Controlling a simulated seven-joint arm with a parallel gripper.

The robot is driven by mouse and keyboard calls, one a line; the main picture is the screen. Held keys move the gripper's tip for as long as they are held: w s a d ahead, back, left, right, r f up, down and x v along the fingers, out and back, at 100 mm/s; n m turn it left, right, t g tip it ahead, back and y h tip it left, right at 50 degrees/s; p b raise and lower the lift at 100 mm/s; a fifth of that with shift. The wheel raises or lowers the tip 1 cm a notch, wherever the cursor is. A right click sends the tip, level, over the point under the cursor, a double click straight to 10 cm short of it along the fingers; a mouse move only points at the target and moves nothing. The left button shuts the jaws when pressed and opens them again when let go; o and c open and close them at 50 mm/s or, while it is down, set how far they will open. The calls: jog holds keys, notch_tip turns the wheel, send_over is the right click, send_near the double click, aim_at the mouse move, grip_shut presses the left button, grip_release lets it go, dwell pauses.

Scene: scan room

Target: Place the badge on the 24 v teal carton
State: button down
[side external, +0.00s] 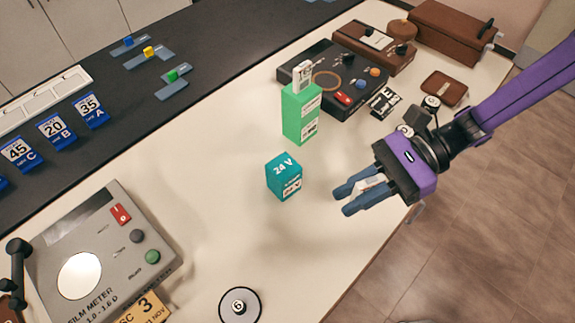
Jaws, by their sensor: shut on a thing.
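The teal carton (284,177), marked 24 V, stands upright on the cream table near the middle of the side external view. My gripper (344,201) is to the right of it, apart from it, with its blue fingers pointing left. The gripper is shut on a small white piece (366,184), which I take to be the badge. The fingers hide most of it, so its face cannot be read. The top of the teal carton is bare apart from its printing.
A taller green carton (300,115) with a white card-like piece (303,76) on top stands behind the teal one. A black device (335,78) lies behind that. A grey densitometer (100,255) is front left, and a round disc marked 6 (239,306) is in front.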

jog(key=w+r+m+t+y, duration=0.1)
jog(key=w+r+m+t, duration=0.3)
jog(key=w+r+t, duration=0.1)
send_over(274, 167)
jog(key=f, duration=0.9)
jog(key=shift+s+d+f, duration=0.1)
jog(key=shift+d+f, duration=0.1)
jog(key=shift+d, duration=0.1)
jog(key=shift+a+f, duration=0.1)
jog(key=shift+f, duration=0.1)
jog(key=shift+a+f, duration=0.15)
jog(key=shift+f, duration=1.55)
jog(key=c, duration=1.1)
grip_release()
jog(key=shift+f, duration=0.15)
jog(key=shift+o, duration=0.2)
